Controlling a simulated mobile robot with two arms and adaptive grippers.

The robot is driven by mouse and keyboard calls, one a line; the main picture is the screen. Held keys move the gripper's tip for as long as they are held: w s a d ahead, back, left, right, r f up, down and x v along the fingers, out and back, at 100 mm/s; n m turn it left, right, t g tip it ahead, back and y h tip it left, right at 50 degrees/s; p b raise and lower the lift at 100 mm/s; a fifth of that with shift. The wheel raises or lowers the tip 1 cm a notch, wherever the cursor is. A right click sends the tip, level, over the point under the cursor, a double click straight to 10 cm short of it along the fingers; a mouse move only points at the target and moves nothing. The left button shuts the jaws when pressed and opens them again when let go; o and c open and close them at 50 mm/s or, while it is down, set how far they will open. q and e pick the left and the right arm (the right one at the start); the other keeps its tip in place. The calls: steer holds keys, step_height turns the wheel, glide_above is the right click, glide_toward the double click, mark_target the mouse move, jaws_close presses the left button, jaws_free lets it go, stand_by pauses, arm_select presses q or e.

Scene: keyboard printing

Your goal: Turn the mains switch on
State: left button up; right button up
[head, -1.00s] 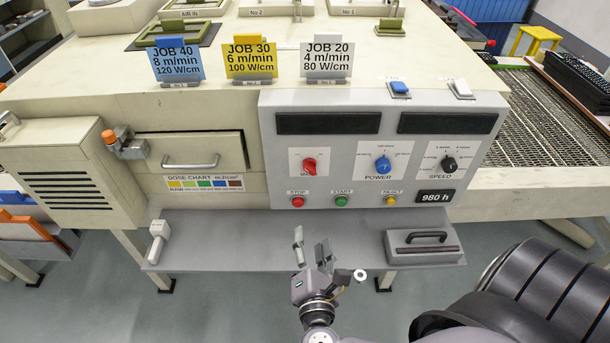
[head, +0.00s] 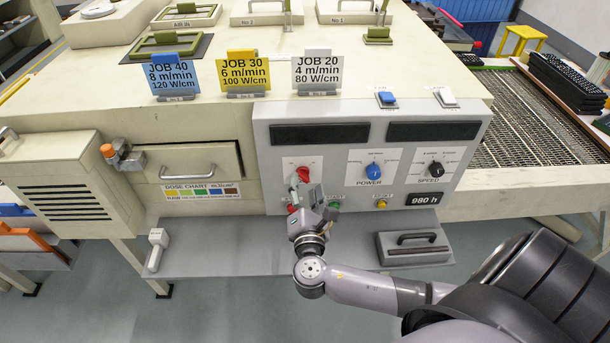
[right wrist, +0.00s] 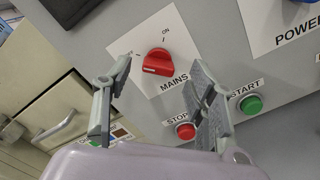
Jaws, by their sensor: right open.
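The mains switch is a red rotary knob (right wrist: 158,62) on a white plate marked MAINS, with an ON mark at its upper right. Its pale pointer line lies roughly level, toward the left, away from the ON mark. In the head view the knob (head: 303,174) shows just above my right gripper (head: 312,196). In the right wrist view my right gripper (right wrist: 158,95) is open and empty, its fingers on either side below the knob. I cannot tell whether either finger touches the panel. My left gripper is not in view.
Below the knob are a red STOP button (right wrist: 185,131) and a green START button (right wrist: 251,104), close to the right finger. The blue POWER knob (head: 374,170) and black SPEED knob (head: 436,169) are further right. A grey shelf (head: 225,250) juts out below the panel.

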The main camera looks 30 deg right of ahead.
mark_target(305, 180)
steer(key=shift+x, duration=1.55)
steer(key=c, duration=1.1)
steer(key=shift+c, duration=0.2)
steer(key=shift+f, duration=0.1)
